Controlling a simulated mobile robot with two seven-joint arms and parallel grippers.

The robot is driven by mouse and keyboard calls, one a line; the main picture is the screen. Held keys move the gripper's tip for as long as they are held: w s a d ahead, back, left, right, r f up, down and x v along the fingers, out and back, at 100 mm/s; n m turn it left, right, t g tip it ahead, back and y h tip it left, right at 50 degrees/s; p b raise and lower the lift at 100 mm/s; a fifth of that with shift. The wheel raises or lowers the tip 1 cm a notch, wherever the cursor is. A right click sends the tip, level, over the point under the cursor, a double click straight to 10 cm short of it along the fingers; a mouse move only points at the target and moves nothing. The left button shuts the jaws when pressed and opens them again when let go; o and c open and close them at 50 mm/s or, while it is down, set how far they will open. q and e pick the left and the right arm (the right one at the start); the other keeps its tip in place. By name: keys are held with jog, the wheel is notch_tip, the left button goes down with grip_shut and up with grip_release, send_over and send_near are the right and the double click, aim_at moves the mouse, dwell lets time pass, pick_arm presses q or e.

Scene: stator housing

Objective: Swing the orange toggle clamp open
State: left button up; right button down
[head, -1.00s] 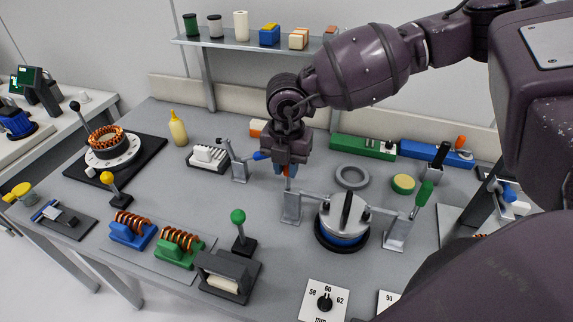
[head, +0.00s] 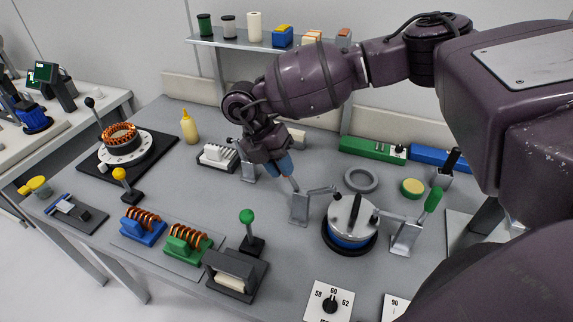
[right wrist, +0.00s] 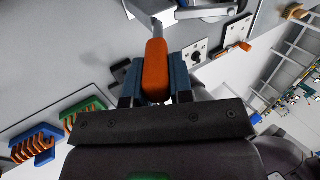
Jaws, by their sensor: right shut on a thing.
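The orange toggle clamp has a grey bracket (head: 299,208) just left of the round stator housing (head: 349,218), which has a silver lid. Its metal arm (head: 321,190) reaches right, toward the lid's edge; I cannot tell whether it touches. My right gripper (head: 287,174) is above the bracket, tilted, and hides most of the orange handle. In the right wrist view the orange handle (right wrist: 156,70) sits between the blue fingers of the same gripper (right wrist: 154,85), which is shut on it. My left gripper is not in view.
A green-handled clamp (head: 406,237) stands right of the housing. A grey ring (head: 361,180) and a yellow-topped disc (head: 412,188) lie behind it. Another clamp (head: 248,168) stands close left of my right gripper. A green-knobbed lever (head: 251,240) stands front left.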

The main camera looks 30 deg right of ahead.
jog(key=shift+w+a+f+g+h, duration=0.3)
jog(key=shift+g+h, duration=0.2)
jog(key=shift+g, duration=0.1)
jog(key=c, duration=1)
grip_release()
jog(key=shift+w+r, duration=0.1)
